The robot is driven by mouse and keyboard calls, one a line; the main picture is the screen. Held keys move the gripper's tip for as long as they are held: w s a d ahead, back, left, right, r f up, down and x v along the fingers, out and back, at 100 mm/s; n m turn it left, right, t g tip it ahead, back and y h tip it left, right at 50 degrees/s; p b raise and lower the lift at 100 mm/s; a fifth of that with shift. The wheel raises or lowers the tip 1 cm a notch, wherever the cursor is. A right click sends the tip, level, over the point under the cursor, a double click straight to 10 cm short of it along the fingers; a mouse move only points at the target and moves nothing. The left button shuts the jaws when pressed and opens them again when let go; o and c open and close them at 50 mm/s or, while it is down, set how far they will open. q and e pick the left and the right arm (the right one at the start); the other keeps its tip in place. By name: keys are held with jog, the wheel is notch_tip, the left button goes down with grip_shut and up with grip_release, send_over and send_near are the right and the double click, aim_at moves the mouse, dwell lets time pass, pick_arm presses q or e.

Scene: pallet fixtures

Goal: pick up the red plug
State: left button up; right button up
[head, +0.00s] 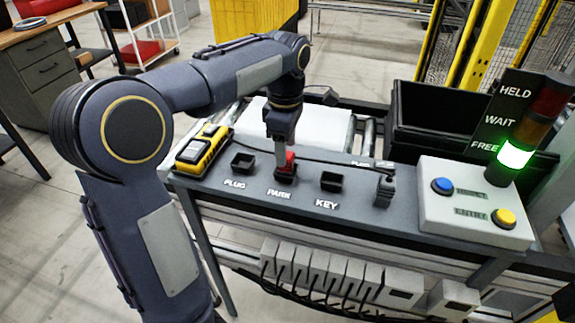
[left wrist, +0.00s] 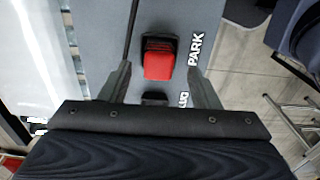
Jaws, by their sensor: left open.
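The red plug (head: 291,157) sits in the black holder marked PARK on the grey bench top, partly hidden behind my gripper in the head view. In the left wrist view the red plug (left wrist: 158,60) shows whole from above, in its black holder. My left gripper (head: 281,148) points down at the plug from above. In the left wrist view its two fingers (left wrist: 157,86) are spread apart with nothing between them, and the plug shows just beyond the fingertips. I cannot tell the exact height gap. My right gripper is not in view.
Empty black holders marked PLUG (head: 242,163) and KEY (head: 331,182) flank the plug. A yellow device (head: 203,149) lies to the left. A dark upright fitting (head: 384,190), a button box (head: 475,205) and a lit green stack light (head: 515,155) stand to the right. A black cable runs behind.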

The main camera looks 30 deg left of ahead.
pick_arm(q)
jog(key=shift+f, duration=1.5)
jog(key=shift+c, duration=0.5)
jog(key=c, duration=1)
jog(key=shift+r, duration=0.15)
